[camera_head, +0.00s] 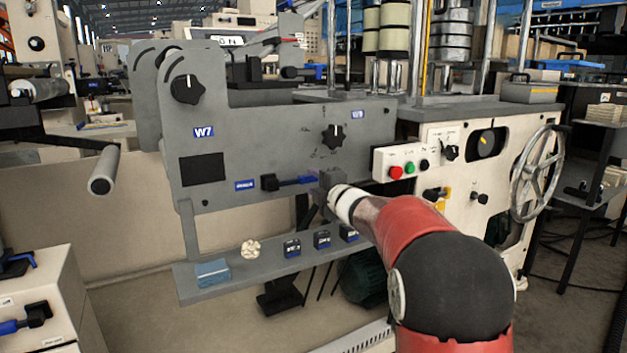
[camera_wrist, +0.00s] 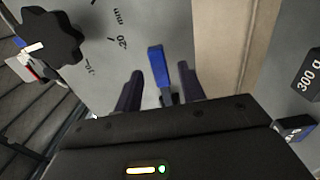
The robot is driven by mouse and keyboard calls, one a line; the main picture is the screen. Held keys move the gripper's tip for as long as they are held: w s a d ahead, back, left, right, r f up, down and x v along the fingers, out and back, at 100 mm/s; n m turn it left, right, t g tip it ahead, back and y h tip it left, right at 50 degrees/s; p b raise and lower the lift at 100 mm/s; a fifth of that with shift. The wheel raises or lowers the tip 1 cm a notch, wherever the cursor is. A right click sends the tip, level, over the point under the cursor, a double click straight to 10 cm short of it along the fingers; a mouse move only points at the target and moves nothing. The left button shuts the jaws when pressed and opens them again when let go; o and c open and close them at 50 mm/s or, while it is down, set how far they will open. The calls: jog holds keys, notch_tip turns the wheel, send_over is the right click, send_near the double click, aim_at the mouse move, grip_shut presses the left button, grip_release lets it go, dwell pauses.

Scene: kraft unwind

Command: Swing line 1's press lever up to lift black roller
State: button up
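A lever with a blue handle (camera_head: 296,181) and a black hub lies roughly level on the grey machine panel (camera_head: 265,150), below a black dial. In the wrist view the blue handle (camera_wrist: 157,64) stands between the two dark fingers of my gripper (camera_wrist: 158,82). The fingers are apart, with a visible gap on each side of the handle. In the head view my gripper (camera_head: 327,182) is at the right end of the lever, partly hidden by my wrist. I cannot make out a black roller for sure.
The black dial (camera_head: 333,136) sits just above my gripper, and its knob (camera_wrist: 52,38) shows in the wrist view. A button box (camera_head: 402,162) and a handwheel (camera_head: 537,173) are to the right.

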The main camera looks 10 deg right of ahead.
jog(key=shift+x, duration=1.2)
grip_shut()
